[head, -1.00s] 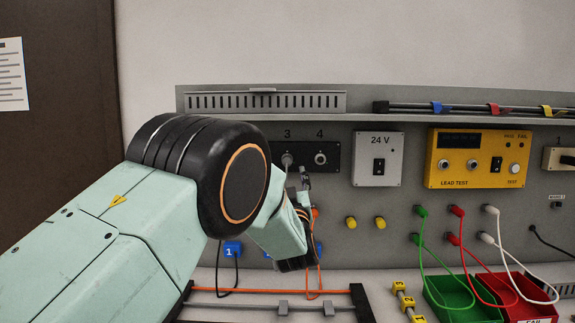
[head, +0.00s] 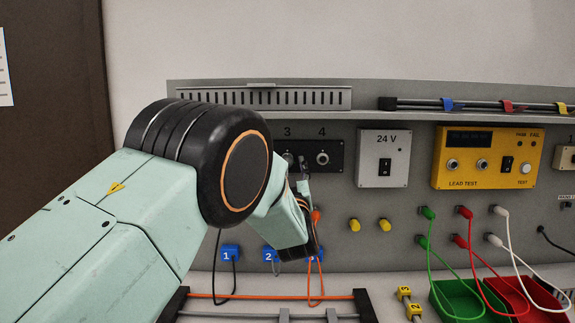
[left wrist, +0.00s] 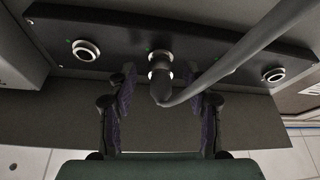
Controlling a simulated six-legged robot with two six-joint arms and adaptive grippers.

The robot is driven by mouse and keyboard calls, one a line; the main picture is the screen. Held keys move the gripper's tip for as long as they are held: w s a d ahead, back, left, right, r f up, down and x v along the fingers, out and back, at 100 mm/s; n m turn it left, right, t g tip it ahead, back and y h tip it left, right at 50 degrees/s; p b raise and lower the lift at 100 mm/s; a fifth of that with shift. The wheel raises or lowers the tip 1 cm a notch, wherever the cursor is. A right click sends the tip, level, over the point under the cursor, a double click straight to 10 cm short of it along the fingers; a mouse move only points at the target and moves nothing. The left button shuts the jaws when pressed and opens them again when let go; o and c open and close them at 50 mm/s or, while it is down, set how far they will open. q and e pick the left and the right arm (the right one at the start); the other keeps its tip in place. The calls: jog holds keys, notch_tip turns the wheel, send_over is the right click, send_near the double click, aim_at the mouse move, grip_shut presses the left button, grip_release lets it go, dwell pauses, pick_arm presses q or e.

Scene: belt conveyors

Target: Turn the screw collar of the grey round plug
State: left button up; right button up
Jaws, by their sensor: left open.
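The grey round plug (head: 288,159) sits in the socket under the number 3 on a dark panel (head: 339,163). In the left wrist view the plug (left wrist: 160,63) is near the middle, seated in its socket, with a thick grey cable running up and to the right. My left gripper (head: 303,168) is just in front of the panel, beside the plug. In the left wrist view it (left wrist: 162,84) is open, one finger on each side of the plug, with gaps showing. My left arm hides part of the panel in the head view. My right gripper is not in view.
An empty-looking socket (head: 322,158) is under number 4. A 24 V box (head: 383,158) and a yellow lead tester (head: 488,158) are to the right. Blue numbered clips (head: 231,251) with thin cables are below. Green (head: 463,303) and red bins stand lower right.

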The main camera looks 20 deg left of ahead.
pick_arm(q)
jog(key=shift+w+a+r, duration=0.1)
jog(key=shift+w+a, duration=0.1)
jog(key=shift+w, duration=0.1)
jog(key=shift+s, duration=0.1)
jog(key=shift+s+d+r, duration=0.1)
jog(key=shift+d, duration=0.05)
jog(key=shift+c, duration=1.4)
grip_shut()
